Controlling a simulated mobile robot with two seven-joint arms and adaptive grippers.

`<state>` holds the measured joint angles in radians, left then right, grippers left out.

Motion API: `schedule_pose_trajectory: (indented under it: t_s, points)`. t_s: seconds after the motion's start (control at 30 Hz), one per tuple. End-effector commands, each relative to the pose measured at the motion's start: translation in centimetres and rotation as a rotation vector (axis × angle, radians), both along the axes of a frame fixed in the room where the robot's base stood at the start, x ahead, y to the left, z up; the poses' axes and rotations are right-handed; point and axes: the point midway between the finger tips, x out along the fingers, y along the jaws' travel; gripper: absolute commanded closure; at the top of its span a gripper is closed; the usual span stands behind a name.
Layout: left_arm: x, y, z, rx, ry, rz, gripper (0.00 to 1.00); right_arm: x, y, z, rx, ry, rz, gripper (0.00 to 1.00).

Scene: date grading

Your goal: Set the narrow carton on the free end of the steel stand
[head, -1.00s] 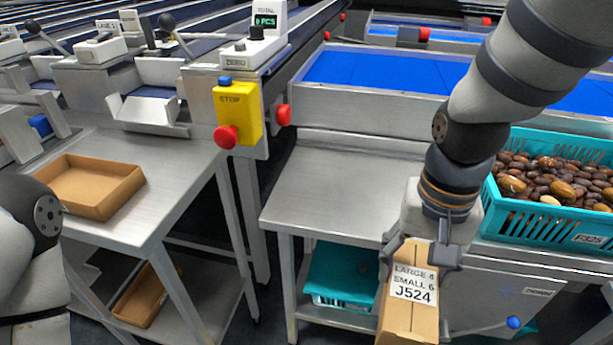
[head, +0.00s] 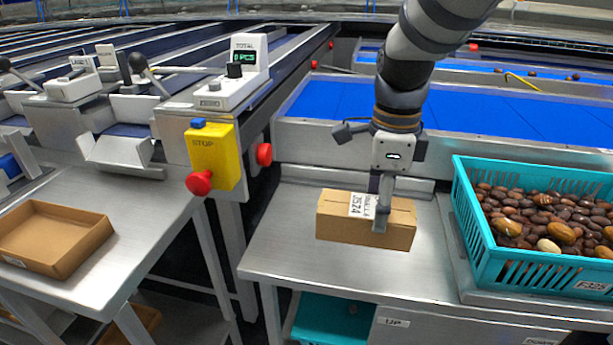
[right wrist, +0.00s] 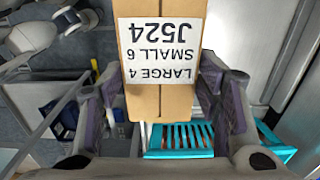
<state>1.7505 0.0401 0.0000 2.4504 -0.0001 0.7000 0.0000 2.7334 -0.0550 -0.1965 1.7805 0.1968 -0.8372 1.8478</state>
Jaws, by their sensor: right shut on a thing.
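The narrow carton (head: 338,230) is brown cardboard with a white label reading J524. My right gripper (head: 381,206) is shut on it and holds it lying lengthwise over the bare left end of the steel stand (head: 300,268). I cannot tell for sure whether its underside touches the stand. In the right wrist view, the carton (right wrist: 160,105) sits between the two fingers of the right gripper (right wrist: 163,92), with its label facing the camera. My left gripper is not in view.
A teal crate (head: 487,270) full of dates stands on the stand's right end. A blue belt (head: 340,103) runs behind. A yellow stop box (head: 222,160) with red buttons is to the left. An open brown tray (head: 97,243) lies on the left table.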

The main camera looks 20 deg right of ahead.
Motion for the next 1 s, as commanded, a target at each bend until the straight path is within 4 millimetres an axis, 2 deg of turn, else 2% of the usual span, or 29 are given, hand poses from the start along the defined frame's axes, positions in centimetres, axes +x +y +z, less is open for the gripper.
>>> schedule_pose_trajectory:
  t_s: [0.03, 0.1, 0.2, 0.4, 0.53, 0.6, 0.9, 0.93, 1.0]
  points:
    - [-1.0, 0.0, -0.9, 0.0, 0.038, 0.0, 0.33, 1.5, -0.3, -2.2, 0.0, 0.021, 0.0, 0.8]
    - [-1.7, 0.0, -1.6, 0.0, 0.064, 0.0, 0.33, 2.7, -0.5, -4.2, 0.002, 0.026, -0.001, 0.8]
    - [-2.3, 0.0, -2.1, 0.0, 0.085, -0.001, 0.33, 4.1, -0.8, -5.8, 0.0, 0.023, -0.001, 0.8]
    - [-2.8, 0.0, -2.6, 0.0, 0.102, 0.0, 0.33, 5.6, -1.0, -7.2, 0.001, 0.016, -0.001, 0.8]
    - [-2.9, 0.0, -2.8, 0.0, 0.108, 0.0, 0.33, 5.6, -1.0, -9.6, 0.001, 0.017, 0.0, 0.8]
    - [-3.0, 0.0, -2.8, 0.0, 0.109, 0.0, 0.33, 5.7, -1.0, -10.1, 0.001, 0.013, 0.0, 0.8]
    - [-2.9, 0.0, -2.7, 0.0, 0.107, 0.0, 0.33, 5.7, -1.0, -10.3, 0.0, 0.011, 0.0, 0.8]
    - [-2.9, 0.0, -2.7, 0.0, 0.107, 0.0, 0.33, 5.7, -1.0, -10.3, 0.0, 0.011, 0.0, 0.38]
    - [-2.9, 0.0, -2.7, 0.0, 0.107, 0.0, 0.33, 5.7, -1.0, -10.3, 0.0, 0.011, 0.0, 0.22]
